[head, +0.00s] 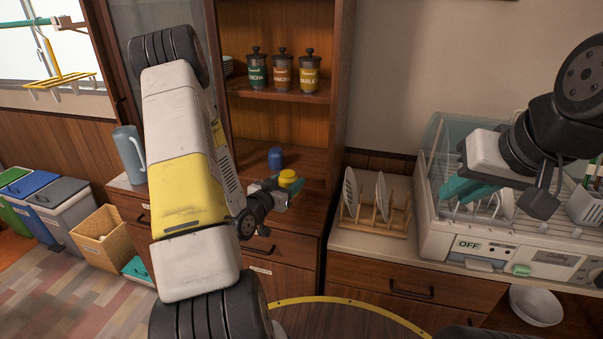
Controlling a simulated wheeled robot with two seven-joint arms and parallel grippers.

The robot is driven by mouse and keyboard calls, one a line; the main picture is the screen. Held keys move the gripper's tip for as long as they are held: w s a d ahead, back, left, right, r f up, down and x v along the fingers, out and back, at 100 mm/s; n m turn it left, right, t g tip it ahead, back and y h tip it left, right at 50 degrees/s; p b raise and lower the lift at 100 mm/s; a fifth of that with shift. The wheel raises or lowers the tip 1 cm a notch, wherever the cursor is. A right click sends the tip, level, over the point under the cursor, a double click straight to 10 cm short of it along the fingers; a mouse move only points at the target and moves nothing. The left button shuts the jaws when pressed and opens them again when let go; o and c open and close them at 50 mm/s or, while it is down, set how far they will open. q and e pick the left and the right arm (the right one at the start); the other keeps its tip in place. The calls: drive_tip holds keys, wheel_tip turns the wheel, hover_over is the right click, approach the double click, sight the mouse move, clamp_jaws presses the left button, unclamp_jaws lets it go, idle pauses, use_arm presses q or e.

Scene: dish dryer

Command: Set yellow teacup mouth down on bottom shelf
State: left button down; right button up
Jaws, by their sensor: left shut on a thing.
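The yellow teacup (289,178) is small in the head view, at the fingertips of my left gripper (284,189). My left gripper is shut on it and holds it in front of the open cabinet, near the bottom shelf (248,156). I cannot tell which way its mouth faces. A blue cup (276,158) stands on the bottom shelf, just behind and left of the yellow teacup. My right gripper (472,187) has teal fingers and is over the dish dryer (450,230) at the right; whether it is open is unclear.
Several lidded canisters (282,72) stand on the shelf above. A wooden rack (378,222) with plates is on the counter to the right. A light blue pitcher (130,153) stands at the left. A round table edge (345,300) is in front. My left arm hides part of the cabinet.

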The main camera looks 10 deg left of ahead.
use_arm(q)
drive_tip(key=shift+s+a+r+m+h, duration=0.25)
drive_tip(key=shift+s+a+m+h, duration=0.15)
drive_tip(key=shift+s, duration=0.15)
drive_tip(key=shift+w+a+r+x, duration=0.15)
drive_tip(key=shift+a+x, duration=0.4)
drive_tip(key=shift+x, duration=2)
drive_tip(key=shift+w+a+r+x, duration=0.2)
drive_tip(key=shift+a+x, duration=0.4)
drive_tip(key=shift+x, duration=1.9)
drive_tip(key=shift+w+a+r+x, duration=0.15)
drive_tip(key=shift+a+x, duration=0.4)
drive_tip(key=shift+x, duration=2)
drive_tip(key=w, duration=0.4)
drive_tip(key=shift+w, duration=0.1)
drive_tip(key=shift+f, duration=1.15)
drive_tip(key=shift+f, duration=0.35)
drive_tip(key=shift+c, duration=2.3)
unclamp_jaws()
drive_tip(key=v, duration=0.7)
drive_tip(key=shift+s+a+r, duration=0.1)
drive_tip(key=shift+s+a, duration=0.05)
drive_tip(key=shift+s, duration=0.15)
